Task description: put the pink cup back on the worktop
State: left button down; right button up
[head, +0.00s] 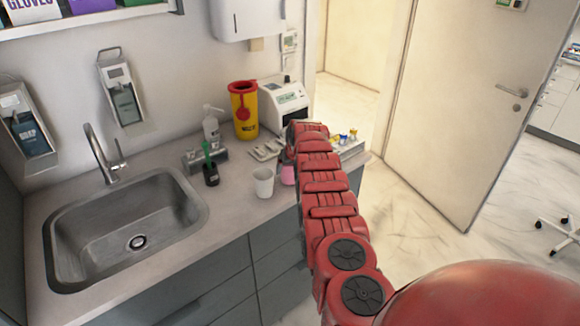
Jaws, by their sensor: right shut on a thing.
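The pink cup (288,175) shows at the left edge of my right arm, over the front part of the worktop (235,205). The arm hides much of it. My right gripper (289,157) is at the far end of that arm, shut on the pink cup, with its fingers mostly hidden. I cannot tell whether the cup's base touches the worktop. A white cup (263,183) stands upright just left of the pink cup. My left gripper is not in view.
A sink (190,208) with a tap fills the worktop's left part. A dark pot (210,174), a pump bottle (211,128), a yellow sharps bin (244,112) and a white device (284,104) stand behind the cups. A tray of small items (268,150) lies beside the arm.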

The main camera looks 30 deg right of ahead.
jog(key=shift+w+d, duration=0.1)
jog(key=shift+f, duration=0.1)
jog(key=shift+f+b, duration=0.1)
jog(key=shift+b, duration=0.2)
jog(key=o, duration=1.4)
jog(key=shift+c, duration=0.2)
jog(key=shift+r+p, duration=0.3)
jog(key=shift+p, duration=0.05)
jog(key=shift+v, duration=1.05)
jog(key=b+v, duration=0.2)
jog(key=v, duration=0.7)
jog(key=shift+r+b, duration=0.3)
jog(key=shift+b, duration=0.1)
jog(key=shift+s+f, duration=0.1)
jog(key=shift+s, duration=0.15)
